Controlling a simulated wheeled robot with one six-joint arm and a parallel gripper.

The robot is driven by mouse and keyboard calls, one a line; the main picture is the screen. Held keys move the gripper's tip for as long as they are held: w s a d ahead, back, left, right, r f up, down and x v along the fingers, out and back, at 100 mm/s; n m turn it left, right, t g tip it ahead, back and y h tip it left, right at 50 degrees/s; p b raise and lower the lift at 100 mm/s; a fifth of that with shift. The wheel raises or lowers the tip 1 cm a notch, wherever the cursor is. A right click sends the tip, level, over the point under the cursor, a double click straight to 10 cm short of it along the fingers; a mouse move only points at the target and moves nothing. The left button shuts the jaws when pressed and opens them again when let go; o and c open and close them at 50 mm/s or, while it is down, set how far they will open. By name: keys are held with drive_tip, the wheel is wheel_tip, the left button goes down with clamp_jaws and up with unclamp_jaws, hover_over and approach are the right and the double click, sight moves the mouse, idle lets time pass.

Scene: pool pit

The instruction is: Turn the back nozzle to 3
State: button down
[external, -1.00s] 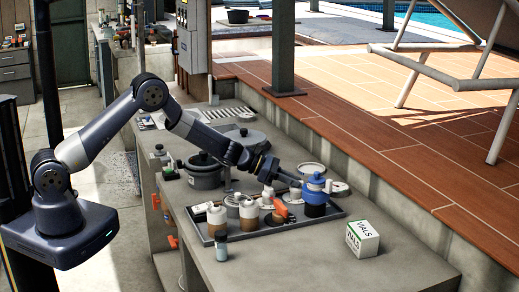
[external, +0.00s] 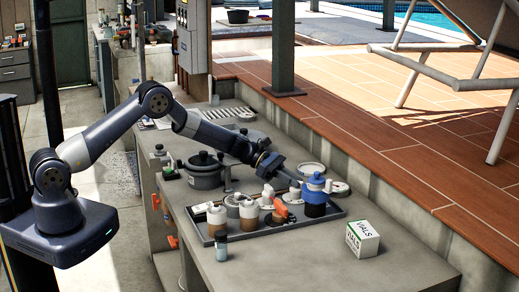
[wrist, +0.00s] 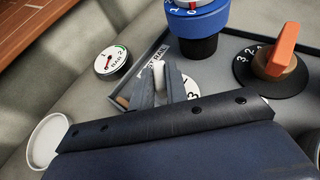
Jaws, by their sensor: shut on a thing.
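My gripper (wrist: 158,88) is shut on a narrow white handle (wrist: 158,73), which I take to be the back nozzle, in the wrist view. Its fingers stand over a pale dial plate (wrist: 190,88), which they partly cover. A 3 shows on the plate's right side; where the handle points cannot be read. In the external view my gripper (external: 298,181) reaches in at the back of the dark tray, just left of the blue-topped part (external: 314,186). An orange knob (wrist: 281,52) on a numbered black dial stands to the right in the wrist view.
The blue collar (wrist: 198,22) stands close beyond my fingers. A round gauge (wrist: 111,60) and a white round lid (wrist: 47,138) are to the left.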

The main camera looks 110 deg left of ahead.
drive_tip(key=shift+a+f+m+h+b, duration=0.15)
drive_tip(key=shift+m+h+b, duration=0.2)
drive_tip(key=shift+m+h, duration=0.2)
drive_tip(key=shift+f+m+h+b, duration=0.15)
drive_tip(key=shift+m+h+b, duration=0.25)
drive_tip(key=shift+h, duration=0.25)
drive_tip(key=shift+a+m+g+h+b, duration=0.1)
drive_tip(key=shift+m+g+h+b, duration=0.4)
drive_tip(key=shift+m+h+b, duration=0.4)
drive_tip(key=shift+r+m+h, duration=0.1)
drive_tip(key=shift+m+h, duration=0.35)
drive_tip(key=shift+h, duration=0.05)
drive_tip(key=c, duration=1.4)
unclamp_jaws()
drive_tip(key=shift+r, duration=0.15)
drive_tip(key=b+v, duration=0.2)
drive_tip(key=v, duration=0.8)
drive_tip(key=shift+s+a+r, duration=0.2)
drive_tip(key=shift+s+a, duration=0.05)
drive_tip(key=shift+c, duration=0.4)
